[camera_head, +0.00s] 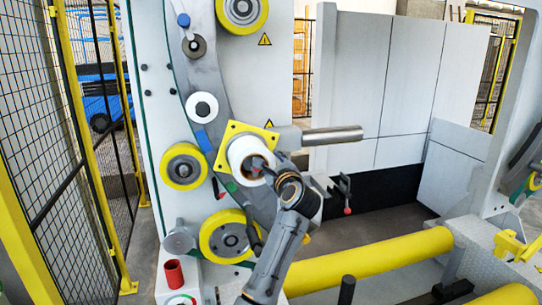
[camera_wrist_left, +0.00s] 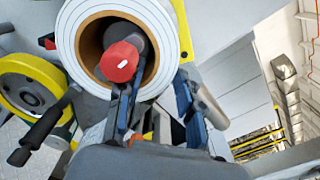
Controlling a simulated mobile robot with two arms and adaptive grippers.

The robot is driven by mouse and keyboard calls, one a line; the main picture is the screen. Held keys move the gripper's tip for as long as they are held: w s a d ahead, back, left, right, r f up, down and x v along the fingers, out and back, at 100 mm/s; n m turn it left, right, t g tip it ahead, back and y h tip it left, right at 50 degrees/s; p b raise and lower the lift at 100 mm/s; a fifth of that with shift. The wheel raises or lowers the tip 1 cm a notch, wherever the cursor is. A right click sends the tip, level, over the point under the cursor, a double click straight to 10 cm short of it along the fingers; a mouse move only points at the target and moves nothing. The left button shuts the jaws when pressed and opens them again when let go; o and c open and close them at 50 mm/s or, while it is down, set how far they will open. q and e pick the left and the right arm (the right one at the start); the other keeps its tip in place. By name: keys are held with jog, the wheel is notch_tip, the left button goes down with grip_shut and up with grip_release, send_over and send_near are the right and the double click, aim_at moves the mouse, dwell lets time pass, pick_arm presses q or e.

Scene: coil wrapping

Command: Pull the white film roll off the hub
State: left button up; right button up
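The white film roll (camera_head: 241,152) sits on the hub in front of a yellow square plate (camera_head: 227,167). In the left wrist view the film roll (camera_wrist_left: 84,45) shows its end face and brown core, with the red-ended hub (camera_wrist_left: 119,62) inside the core. My left gripper (camera_wrist_left: 158,80) is at the roll's lower right rim, fingers spread. One finger is near the core opening beside the red hub end; the other is outside the rim. Contact with the roll cannot be told. In the head view the left gripper (camera_head: 262,168) partly covers the roll's face. My right gripper is not in view.
Yellow-rimmed rollers (camera_head: 184,166) stand around the hub on the grey machine. A metal cylinder (camera_head: 332,135) juts right behind the roll. A large yellow roller (camera_head: 370,259) lies at lower right. A mesh fence (camera_head: 40,130) bounds the left.

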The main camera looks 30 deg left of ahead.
pick_arm(q)
jog(key=shift+w+a, duration=0.15)
jog(key=shift+w, duration=0.05)
grip_shut()
jog(key=shift+r, duration=0.1)
jog(key=shift+f+v, duration=0.15)
jog(key=shift+v, duration=0.95)
jog(key=shift+f+v, duration=0.15)
jog(key=shift+v, duration=2.4)
